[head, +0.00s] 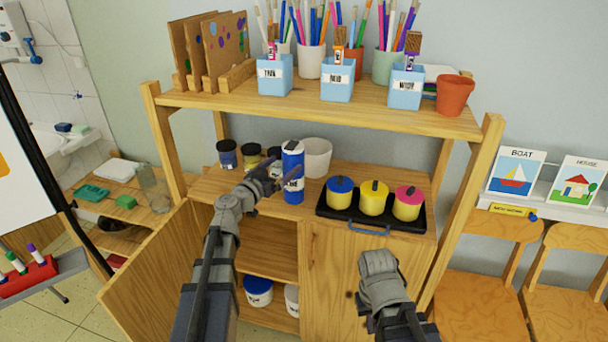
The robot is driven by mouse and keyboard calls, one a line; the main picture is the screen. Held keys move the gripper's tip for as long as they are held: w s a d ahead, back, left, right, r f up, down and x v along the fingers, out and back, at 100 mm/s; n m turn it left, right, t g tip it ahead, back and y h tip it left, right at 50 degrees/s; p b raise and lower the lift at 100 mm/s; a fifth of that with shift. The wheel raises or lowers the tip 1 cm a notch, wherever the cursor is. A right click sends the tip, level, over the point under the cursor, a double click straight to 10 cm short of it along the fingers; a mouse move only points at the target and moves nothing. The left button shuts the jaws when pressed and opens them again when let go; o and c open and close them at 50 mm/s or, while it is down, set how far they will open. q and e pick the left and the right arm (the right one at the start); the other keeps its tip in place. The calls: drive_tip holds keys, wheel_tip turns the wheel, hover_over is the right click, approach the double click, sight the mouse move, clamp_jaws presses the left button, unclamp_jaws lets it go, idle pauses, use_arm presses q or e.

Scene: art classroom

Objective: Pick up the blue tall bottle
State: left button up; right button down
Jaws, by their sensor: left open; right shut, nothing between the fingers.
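The blue tall bottle (292,196) stands upright on the middle shelf of the wooden unit, with a white label on its front. My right gripper (378,264) is shut and empty, low in front of the cabinet door, well apart from the bottle.
A black tray (345,214) with three yellow pots stands right of the bottle, and a white cup (317,157) stands behind it. Small dark jars (227,154) are to the left. The upper shelf (300,108) runs above. A cabinet door (155,270) stands open at left.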

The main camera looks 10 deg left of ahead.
use_arm(q)
drive_tip(key=shift+x, duration=4.45)
drive_tip(key=shift+s, duration=0.1)
clamp_jaws()
